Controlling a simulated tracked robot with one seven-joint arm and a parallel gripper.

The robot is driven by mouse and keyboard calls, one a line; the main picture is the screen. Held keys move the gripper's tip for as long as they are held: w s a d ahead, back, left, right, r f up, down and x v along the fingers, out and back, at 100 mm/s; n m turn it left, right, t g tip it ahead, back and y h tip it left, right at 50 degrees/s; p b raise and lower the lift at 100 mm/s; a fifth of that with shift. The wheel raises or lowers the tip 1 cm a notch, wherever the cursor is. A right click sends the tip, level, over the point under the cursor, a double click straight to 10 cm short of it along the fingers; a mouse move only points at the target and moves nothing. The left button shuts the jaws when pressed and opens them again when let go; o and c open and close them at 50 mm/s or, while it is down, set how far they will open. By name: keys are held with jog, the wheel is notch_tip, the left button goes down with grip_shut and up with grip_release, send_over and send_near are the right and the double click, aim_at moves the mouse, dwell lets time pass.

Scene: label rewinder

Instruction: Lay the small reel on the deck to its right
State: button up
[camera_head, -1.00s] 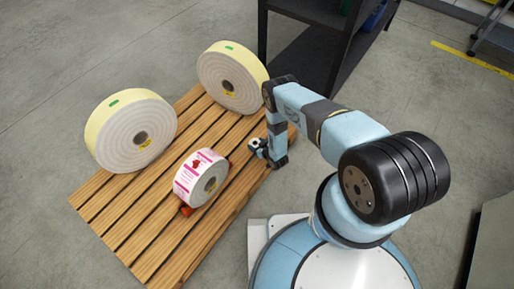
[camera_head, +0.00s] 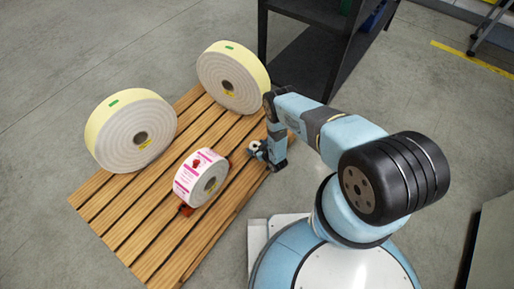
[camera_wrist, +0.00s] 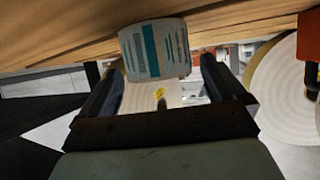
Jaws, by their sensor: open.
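A small white reel with teal and grey label stripes (camera_wrist: 155,48) shows in the wrist view, touching or close to the wooden deck, which appears at the top of that picture. My gripper (camera_wrist: 162,68) is open, one finger to each side of the reel in the picture. I cannot tell how deep the reel sits between the fingers. In the head view my gripper (camera_head: 261,151) is low at the right edge of the slatted wooden deck (camera_head: 160,235), with a small whitish round shape beside it, mostly hidden.
A white reel with pink labels (camera_head: 196,177) stands on the deck between red-orange blocks (camera_head: 186,210). Two large cream reels stand behind, at left (camera_head: 125,135) and right (camera_head: 232,78). A dark shelf (camera_head: 320,50) is behind my arm. The deck's front slats are clear.

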jog(key=shift+s+d, duration=0.1)
jog(key=v, duration=1.1)
jog(key=shift+s+r, duration=0.25)
jog(key=shift+s, duration=0.05)
jog(key=shift+d, duration=0.1)
